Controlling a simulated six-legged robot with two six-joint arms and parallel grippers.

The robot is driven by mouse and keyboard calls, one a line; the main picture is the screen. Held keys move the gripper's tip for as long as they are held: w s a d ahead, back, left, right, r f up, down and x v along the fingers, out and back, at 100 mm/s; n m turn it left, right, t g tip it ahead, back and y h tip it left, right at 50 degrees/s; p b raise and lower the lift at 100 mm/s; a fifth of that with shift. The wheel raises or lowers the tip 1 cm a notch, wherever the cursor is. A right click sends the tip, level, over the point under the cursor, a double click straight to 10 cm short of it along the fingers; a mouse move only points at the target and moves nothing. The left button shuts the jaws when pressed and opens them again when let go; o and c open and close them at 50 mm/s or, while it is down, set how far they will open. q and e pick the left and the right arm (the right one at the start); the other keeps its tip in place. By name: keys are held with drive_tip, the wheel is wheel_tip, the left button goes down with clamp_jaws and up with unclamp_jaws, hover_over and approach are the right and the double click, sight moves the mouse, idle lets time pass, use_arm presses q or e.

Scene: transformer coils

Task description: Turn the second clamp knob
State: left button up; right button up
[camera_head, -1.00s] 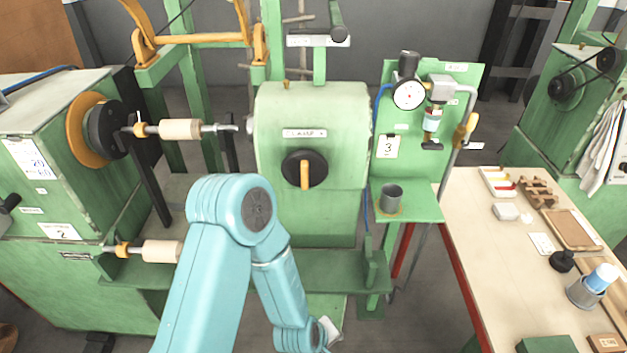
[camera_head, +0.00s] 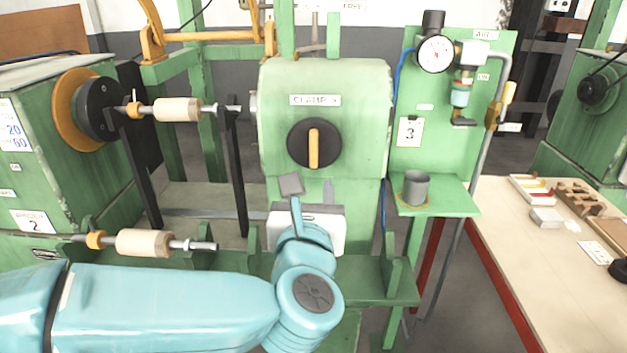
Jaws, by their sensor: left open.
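The clamp knob is a black disc with an upright orange handle (camera_head: 314,148), on the front of the green housing (camera_head: 325,80) labelled as a clamp. My left gripper (camera_head: 310,190) is just below the knob, its two grey fingers spread apart and pointing up toward it. The fingers look empty, and I cannot tell how far they are from the panel. The white gripper body hides part of the green frame under the housing. My right gripper is not in view.
Wooden coil formers on shafts, one upper (camera_head: 177,109) and one lower (camera_head: 143,242), lie left of the housing. A green panel with a gauge (camera_head: 436,54) and a shelf with a grey cup (camera_head: 415,188) stand right. A workbench (camera_head: 500,235) is farther right.

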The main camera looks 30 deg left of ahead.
use_arm(q)
drive_tip(key=p, duration=0.2)
approach(313, 143)
drive_tip(key=x, duration=0.9)
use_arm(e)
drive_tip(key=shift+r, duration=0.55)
use_arm(q)
drive_tip(key=shift+s+d, duration=0.1)
clamp_jaws()
